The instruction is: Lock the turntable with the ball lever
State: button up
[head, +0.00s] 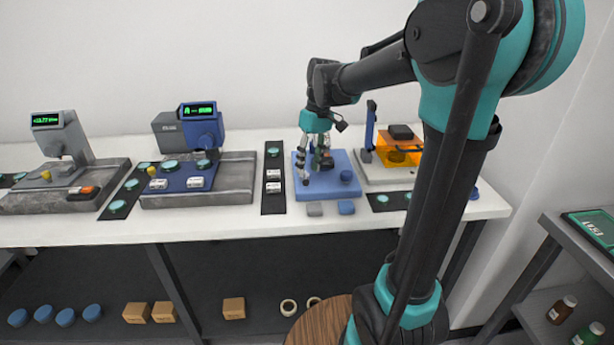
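My gripper (314,168) points down over a blue plate (343,158) on the white bench, right of centre. I cannot clearly make out the turntable or the ball lever; the gripper hides part of the plate.
An orange transparent box (400,148) on a pale base stands close right of the plate. A black strip with small parts (273,180) lies left. A blue instrument with a green display (201,125) stands further left.

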aim_at(307, 175)
jog(key=shift+s+a+f, duration=0.1)
jog(key=shift+a+f, duration=0.1)
jog(key=shift+f, duration=0.8)
jog(key=shift+s+a+f, duration=0.1)
jog(key=shift+a+f, duration=0.05)
jog(key=shift+f, duration=0.85)
grip_shut()
